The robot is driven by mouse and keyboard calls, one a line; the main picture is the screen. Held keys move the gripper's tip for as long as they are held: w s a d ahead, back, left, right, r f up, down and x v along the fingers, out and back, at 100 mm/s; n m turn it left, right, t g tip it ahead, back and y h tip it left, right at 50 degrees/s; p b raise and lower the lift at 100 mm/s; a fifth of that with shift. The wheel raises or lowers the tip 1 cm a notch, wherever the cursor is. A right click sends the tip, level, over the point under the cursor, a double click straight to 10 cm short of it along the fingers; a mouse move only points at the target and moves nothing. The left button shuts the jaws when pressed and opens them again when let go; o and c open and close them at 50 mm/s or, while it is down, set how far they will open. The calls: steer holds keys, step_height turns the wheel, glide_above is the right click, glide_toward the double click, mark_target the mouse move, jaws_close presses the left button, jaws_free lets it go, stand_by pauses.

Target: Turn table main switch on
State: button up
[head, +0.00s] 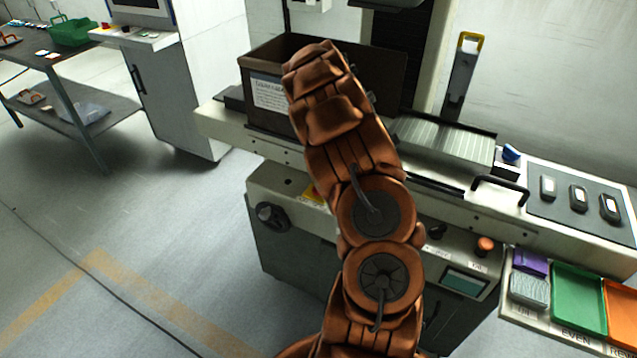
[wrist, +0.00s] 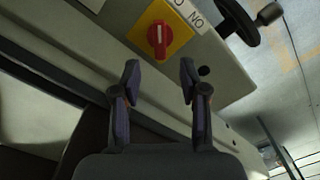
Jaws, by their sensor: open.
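The main switch (wrist: 158,38) is a red rotary knob on a square yellow plate, fixed to the pale machine front in the wrist view. Its grip bar runs roughly up and down in that picture. A white label (wrist: 187,14) with black letters sits beside it, partly cut off by the frame edge. My arm hides the gripper in the head view.
A black handwheel (wrist: 240,22) sticks out near the switch; it also shows in the head view (head: 271,215). A dark open box (head: 262,92) stands on the machine table. Trays (head: 578,298) and an orange knob (head: 486,244) are to the right.

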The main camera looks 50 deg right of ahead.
steer(key=shift+f+p, duration=1.25)
steer(key=shift+f, duration=2.45)
steer(key=shift+c, duration=0.2)
jaws_close()
